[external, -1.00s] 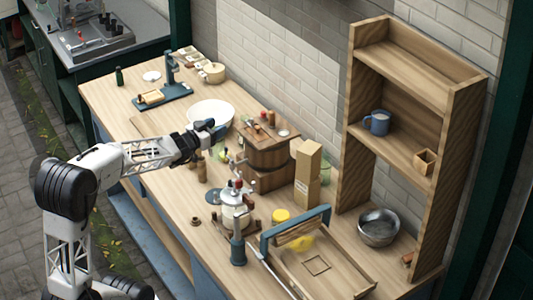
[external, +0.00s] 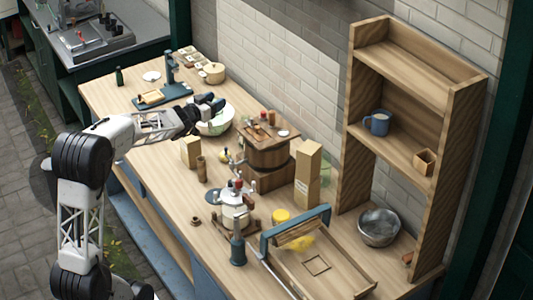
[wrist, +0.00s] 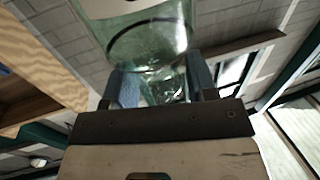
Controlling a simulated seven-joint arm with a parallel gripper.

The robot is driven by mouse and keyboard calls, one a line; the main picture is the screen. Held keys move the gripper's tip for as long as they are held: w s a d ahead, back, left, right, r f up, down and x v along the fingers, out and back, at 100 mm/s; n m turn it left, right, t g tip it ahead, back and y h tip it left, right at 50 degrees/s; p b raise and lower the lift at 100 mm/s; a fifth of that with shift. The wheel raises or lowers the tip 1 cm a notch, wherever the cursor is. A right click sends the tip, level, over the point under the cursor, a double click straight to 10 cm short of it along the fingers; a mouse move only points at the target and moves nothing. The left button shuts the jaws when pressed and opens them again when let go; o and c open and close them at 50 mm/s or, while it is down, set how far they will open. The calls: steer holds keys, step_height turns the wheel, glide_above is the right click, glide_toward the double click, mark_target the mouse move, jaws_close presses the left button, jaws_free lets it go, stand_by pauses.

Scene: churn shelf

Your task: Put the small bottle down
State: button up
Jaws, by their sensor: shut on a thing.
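My gripper (external: 214,103) is at the end of the outstretched arm, above the worktop and in front of the white bowl (external: 228,112). In the wrist view my gripper (wrist: 162,86) is shut on the small bottle (wrist: 150,42), a pale green, see-through glass vessel between the two blue-grey fingers. The bottle's upper end runs out of the wrist picture. In the external view it is hard to make out against the bowl, showing only as a greenish tint. I cannot tell its exact height over the worktop.
A pale block (external: 191,152) and a brown wooden piece (external: 201,169) stand just below the arm. A wooden box (external: 268,148), a pot on a stand (external: 235,208) and a tall carton (external: 308,172) are to the right. The shelf (external: 394,150) holds a blue mug (external: 377,123).

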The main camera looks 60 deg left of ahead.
steer(key=w+a+f+n+y, duration=0.1)
steer(key=w+a, duration=0.2)
steer(key=a, duration=0.9)
steer(key=w+a+f+y, duration=0.1)
steer(key=w+a, duration=0.3)
steer(key=a, duration=0.8)
steer(key=w+a+f+n+y, duration=0.1)
steer(key=w+a, duration=0.2)
steer(key=a, duration=0.9)
steer(key=shift+g, duration=0.4)
steer(key=shift+w+d+f, duration=0.15)
steer(key=shift+f, duration=2.3)
step_height(320, 180, down, 6)
